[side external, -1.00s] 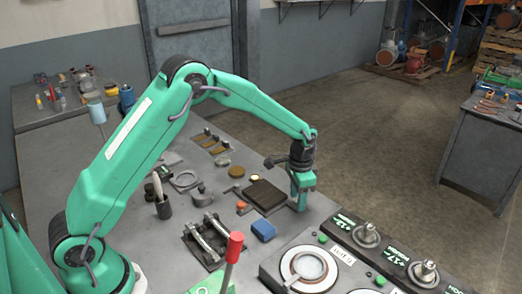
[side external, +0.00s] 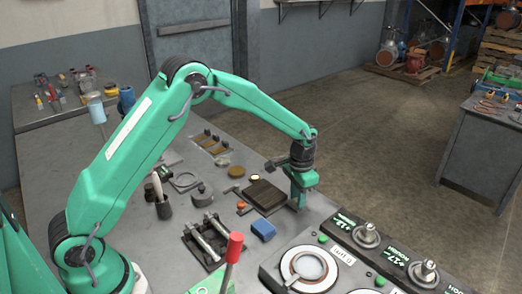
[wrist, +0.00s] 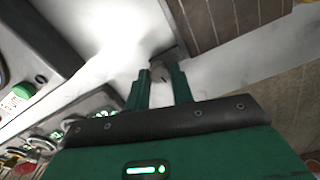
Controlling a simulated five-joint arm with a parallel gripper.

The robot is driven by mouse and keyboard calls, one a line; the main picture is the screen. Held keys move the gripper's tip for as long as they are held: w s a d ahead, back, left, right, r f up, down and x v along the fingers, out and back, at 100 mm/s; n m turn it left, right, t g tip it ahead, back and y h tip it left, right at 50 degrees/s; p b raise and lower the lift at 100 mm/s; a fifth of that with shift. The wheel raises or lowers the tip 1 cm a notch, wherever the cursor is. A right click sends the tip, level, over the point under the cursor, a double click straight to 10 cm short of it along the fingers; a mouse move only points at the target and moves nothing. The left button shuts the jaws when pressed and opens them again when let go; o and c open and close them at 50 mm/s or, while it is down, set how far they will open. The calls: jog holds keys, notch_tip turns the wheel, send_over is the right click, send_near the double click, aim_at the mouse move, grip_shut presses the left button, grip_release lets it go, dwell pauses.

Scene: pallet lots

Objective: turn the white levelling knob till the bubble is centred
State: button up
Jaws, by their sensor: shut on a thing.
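My gripper (side external: 299,203) points down at the far edge of the bench, just right of a dark brown plate. In the side view the fingers hide the knob. A round, white-ringed dial (side external: 309,267) lies in the panel at the front right. I cannot tell whether it is the level, and I cannot make out a bubble.
The brown ribbed plate (side external: 264,196) lies close beside my gripper. A blue block (side external: 263,230), a red-handled lever (side external: 234,247) and a metal clamp fixture (side external: 207,238) stand nearer the front. Metal knobs (side external: 367,234) rise from the panel at right. Open floor lies beyond the bench.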

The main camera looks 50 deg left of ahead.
jog(key=n, duration=0.4)
jog(key=shift+r+n, duration=0.1)
jog(key=shift+n, duration=1.7)
jog(key=o, duration=1)
notch_tip(320, 180, up, 7)
jog(key=shift+r, duration=0.4)
